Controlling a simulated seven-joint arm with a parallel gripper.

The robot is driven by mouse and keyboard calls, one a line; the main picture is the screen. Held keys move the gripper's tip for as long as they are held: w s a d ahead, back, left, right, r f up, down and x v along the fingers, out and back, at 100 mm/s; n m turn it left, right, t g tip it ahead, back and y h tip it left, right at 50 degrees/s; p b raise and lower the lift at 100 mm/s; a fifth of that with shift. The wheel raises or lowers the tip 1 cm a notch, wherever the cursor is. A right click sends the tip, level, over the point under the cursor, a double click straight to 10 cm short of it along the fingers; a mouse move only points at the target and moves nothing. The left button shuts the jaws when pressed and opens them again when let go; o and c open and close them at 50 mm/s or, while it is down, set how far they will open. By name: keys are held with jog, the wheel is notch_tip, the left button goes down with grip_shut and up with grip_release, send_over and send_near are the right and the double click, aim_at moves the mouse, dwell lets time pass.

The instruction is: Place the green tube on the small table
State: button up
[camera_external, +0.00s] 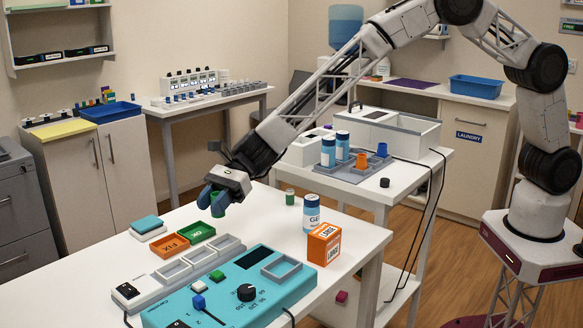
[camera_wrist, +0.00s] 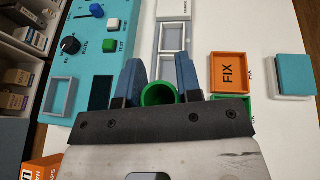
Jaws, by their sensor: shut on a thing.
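The green tube (camera_external: 218,204) is between the two blue fingers of my gripper (camera_external: 217,199), above the far part of the large white table (camera_external: 262,224). In the wrist view the tube's open round end (camera_wrist: 158,94) shows between the fingers of my gripper (camera_wrist: 158,82), which are shut on it. Its lower part is hard to make out. Which table is the small one is not certain: a smaller white table (camera_external: 420,172) stands to the right behind, and a narrow one (camera_external: 241,93) stands against the back wall.
A teal control panel (camera_external: 232,292), green OK tray (camera_external: 197,235), orange FIX tray (camera_external: 170,246), blue-white bottle (camera_external: 311,214) and orange box (camera_external: 324,244) occupy the large table. The right-hand table carries a white box (camera_external: 411,135) and a grey rack (camera_external: 349,172). Dark cables hang there.

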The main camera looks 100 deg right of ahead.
jog(key=shift+n+g+y, duration=0.5)
jog(key=shift+n+g, duration=0.2)
jog(key=shift+g, duration=0.1)
jog(key=shift+w+a+f, duration=0.5)
jog(key=shift+a+f, duration=0.1)
jog(key=shift+f, duration=0.2)
jog(key=shift+w+a+f, duration=0.45)
jog(key=shift+a+f, duration=0.1)
jog(key=shift+f, duration=0.25)
jog(key=shift+w+a+f, duration=0.5)
jog(key=shift+a+f, duration=0.1)
jog(key=shift+f, duration=0.2)
jog(key=shift+w, duration=0.1)
jog(key=shift+w+a+f, duration=0.25)
jog(key=shift+w+a, duration=0.3)
jog(key=shift+w, duration=2.05)
jog(key=shift+w+a+f, duration=0.25)
jog(key=shift+w+a, duration=0.35)
jog(key=shift+w, duration=1.95)
jog(key=shift+w+a+f, duration=0.25)
jog(key=shift+w+a, duration=0.3)
jog(key=shift+w, duration=2.05)
jog(key=shift+f, duration=0.1)
jog(key=shift+f, duration=1.65)
jog(key=shift+f, duration=0.1)
jog(key=o, duration=0.9)
